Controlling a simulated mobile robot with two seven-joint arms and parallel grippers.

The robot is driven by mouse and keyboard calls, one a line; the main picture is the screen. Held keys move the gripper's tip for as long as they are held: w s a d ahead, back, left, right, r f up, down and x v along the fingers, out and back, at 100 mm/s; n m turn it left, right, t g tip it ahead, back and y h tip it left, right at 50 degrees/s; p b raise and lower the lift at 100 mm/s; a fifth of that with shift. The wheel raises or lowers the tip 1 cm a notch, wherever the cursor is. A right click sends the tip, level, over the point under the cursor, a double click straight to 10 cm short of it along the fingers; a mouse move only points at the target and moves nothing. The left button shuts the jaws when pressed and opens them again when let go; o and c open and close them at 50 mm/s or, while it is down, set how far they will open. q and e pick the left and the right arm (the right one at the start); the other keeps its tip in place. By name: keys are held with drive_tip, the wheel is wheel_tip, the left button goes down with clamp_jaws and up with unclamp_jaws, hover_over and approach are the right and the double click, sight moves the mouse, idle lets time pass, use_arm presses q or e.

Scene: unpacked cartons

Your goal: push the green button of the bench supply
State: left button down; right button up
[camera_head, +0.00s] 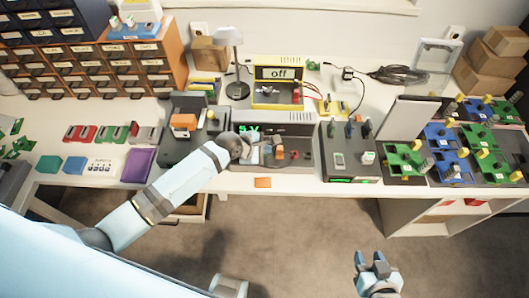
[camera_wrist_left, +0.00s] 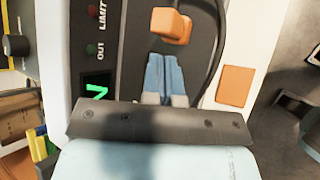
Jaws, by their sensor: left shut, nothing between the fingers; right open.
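The bench supply (camera_head: 300,148) is a grey box with a dark front panel and a green lit display (camera_head: 249,128), on the bench just left of centre. In the left wrist view its panel (camera_wrist_left: 128,78) carries the labels LIMIT and OUT, a dim red round spot, a dim green round spot (camera_wrist_left: 91,48) and an orange plug (camera_wrist_left: 171,25). I cannot tell whether the green spot is a lamp or the button. My left gripper (camera_head: 247,150) is shut and empty over the panel; its blue fingertips (camera_wrist_left: 165,62) point at it, contact unclear. My right gripper (camera_head: 372,260) is open and empty, away from the bench.
An orange square (camera_head: 262,182) lies at the bench's front edge. Green and blue boards (camera_head: 440,135) crowd the right.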

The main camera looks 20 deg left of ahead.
sight(265, 156)
use_arm(q)
wheel_tip(265, 156, up, 6)
drive_tip(key=p, duration=0.6)
drive_tip(key=shift+p, duration=0.35)
drive_tip(key=shift+s, duration=0.1)
drive_tip(key=s+a+m+t+y, duration=0.1)
drive_tip(key=s+a+m+t, duration=0.1)
drive_tip(key=s+m, duration=0.9)
drive_tip(key=s+a+m+t+y, duration=0.1)
drive_tip(key=s+a+m, duration=0.1)
drive_tip(key=s+m, duration=0.9)
drive_tip(key=shift+s+r+t+y, duration=0.3)
drive_tip(key=shift+s+r+t, duration=0.1)
drive_tip(key=shift+s, duration=0.7)
drive_tip(key=shift+f, duration=0.1)
